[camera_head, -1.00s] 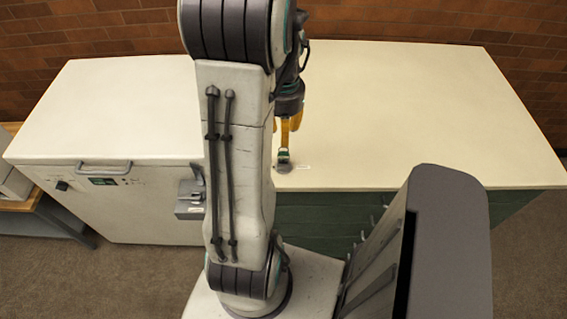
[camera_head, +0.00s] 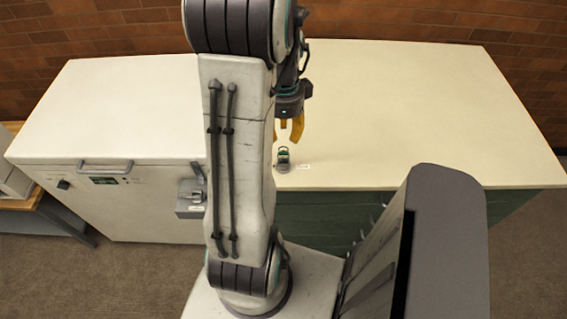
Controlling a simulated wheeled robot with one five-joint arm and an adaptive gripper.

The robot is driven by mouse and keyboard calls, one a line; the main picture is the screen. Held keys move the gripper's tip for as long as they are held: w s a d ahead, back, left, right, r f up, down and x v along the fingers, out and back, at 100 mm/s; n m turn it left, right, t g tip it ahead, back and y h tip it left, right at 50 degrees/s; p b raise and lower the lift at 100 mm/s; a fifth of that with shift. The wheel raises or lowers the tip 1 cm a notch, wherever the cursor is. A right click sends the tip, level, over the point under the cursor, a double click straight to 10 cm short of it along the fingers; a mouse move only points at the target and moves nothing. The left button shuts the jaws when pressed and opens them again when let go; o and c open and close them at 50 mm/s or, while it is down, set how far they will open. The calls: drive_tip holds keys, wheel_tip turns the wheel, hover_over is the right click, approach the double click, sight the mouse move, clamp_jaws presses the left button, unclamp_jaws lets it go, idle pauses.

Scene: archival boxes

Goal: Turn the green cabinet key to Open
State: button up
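The green key (camera_head: 283,153) stands in a small dark round lock base (camera_head: 283,167) near the front edge of the cream cabinet top (camera_head: 400,130). A small pale label (camera_head: 303,165) lies just right of the base; its writing is too small to read. My gripper (camera_head: 288,138) points down just above the key, its yellow fingers spread apart. It is open and empty, with a small gap between the fingertips and the key. My arm hides the area just left of the key.
A white appliance (camera_head: 110,205) with a handle and small display stands at the front left. A grey box (camera_head: 190,205) is on its front, beside my arm. Green drawers (camera_head: 320,222) lie below the top. The top is clear to the right and back.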

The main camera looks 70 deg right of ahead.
sight(284, 152)
drive_tip(key=shift+f+b, duration=2.75)
drive_tip(key=shift+f, duration=0.95)
drive_tip(key=shift+o, duration=0.2)
clamp_jaws()
